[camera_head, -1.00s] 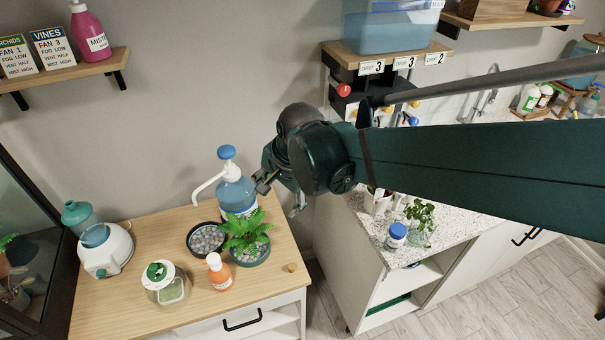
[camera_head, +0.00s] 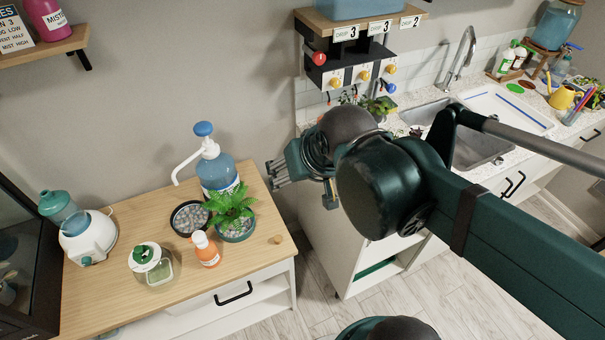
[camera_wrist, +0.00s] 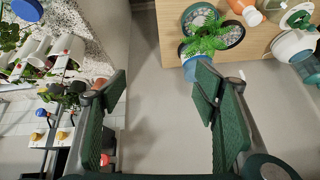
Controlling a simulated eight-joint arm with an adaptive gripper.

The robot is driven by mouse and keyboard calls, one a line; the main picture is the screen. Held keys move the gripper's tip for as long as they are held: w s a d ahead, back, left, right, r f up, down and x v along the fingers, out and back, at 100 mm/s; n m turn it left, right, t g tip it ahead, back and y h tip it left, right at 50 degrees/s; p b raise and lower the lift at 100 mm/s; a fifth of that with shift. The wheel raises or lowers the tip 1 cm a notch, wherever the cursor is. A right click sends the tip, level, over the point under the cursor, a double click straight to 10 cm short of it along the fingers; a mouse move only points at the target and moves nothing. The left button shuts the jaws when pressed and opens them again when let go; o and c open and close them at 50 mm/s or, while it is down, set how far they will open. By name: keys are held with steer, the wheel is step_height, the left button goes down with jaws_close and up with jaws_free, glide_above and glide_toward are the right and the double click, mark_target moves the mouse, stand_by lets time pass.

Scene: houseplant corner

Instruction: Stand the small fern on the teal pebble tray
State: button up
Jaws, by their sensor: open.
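The small green fern (camera_head: 231,202) is on the wooden cabinet top, in front of the blue pump bottle; it also shows in the wrist view (camera_wrist: 207,41). Its fronds overlap the far part of the teal pebble tray (camera_head: 238,237), which also shows in the wrist view (camera_wrist: 187,20). The fern's pot is hidden in the head view, and I cannot tell whether it stands on the tray or just behind it. My gripper (camera_head: 276,174) is open and empty, in the air to the right of the fern. No plant is between its fingers in the wrist view (camera_wrist: 161,84).
A black pebble tray (camera_head: 174,226) lies left of the fern. The blue pump bottle (camera_head: 217,174), orange bottle (camera_head: 207,251), lidded jar (camera_head: 152,264) and white humidifier (camera_head: 90,238) stand around. A wooden knob (camera_head: 277,240) is near the right edge. The front right top is mostly clear.

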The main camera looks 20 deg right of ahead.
steer(key=shift+s+d+r+n, duration=0.15)
steer(key=shift+s+d+n, duration=0.2)
steer(key=shift+s+n, duration=0.35)
stand_by(1.1)
